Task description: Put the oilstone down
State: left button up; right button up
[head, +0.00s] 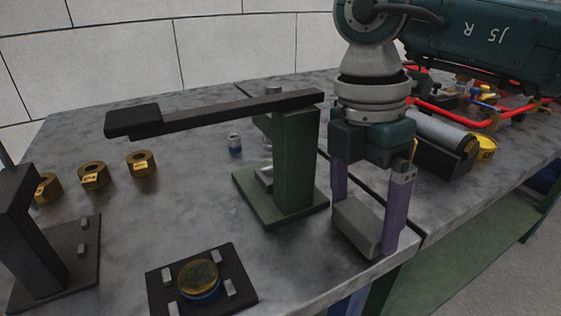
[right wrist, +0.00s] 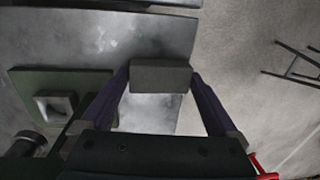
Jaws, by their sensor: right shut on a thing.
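The oilstone (head: 356,226) is a plain grey block. My right gripper (head: 366,220) points down near the front edge of the table and is shut on it, with one purple finger on each side. In the right wrist view the oilstone (right wrist: 160,76) sits between the fingertips of the right gripper (right wrist: 161,80), over the grey tabletop. I cannot tell whether its underside touches the table (head: 300,250). My left gripper is not in view.
A green stand (head: 292,165) with a long black lever (head: 230,113) is just left of the gripper. A black plate with a brass-topped disc (head: 199,276) lies at front. Brass nuts (head: 93,175) stand left. A grey cylinder (head: 440,133) and red hose (head: 455,117) are right.

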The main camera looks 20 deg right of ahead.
aim_at(352, 210)
jog(key=o, duration=1.5)
jog(key=shift+f, duration=0.1)
jog(key=shift+r, duration=0.25)
notch_tip(352, 210, up, 12)
jog(key=w+p, duration=0.1)
jog(key=shift+w+a+f+p, duration=0.15)
jog(key=shift+w+a+p, duration=0.1)
jog(key=shift+p, duration=0.1)
jog(key=shift+s, duration=0.1)
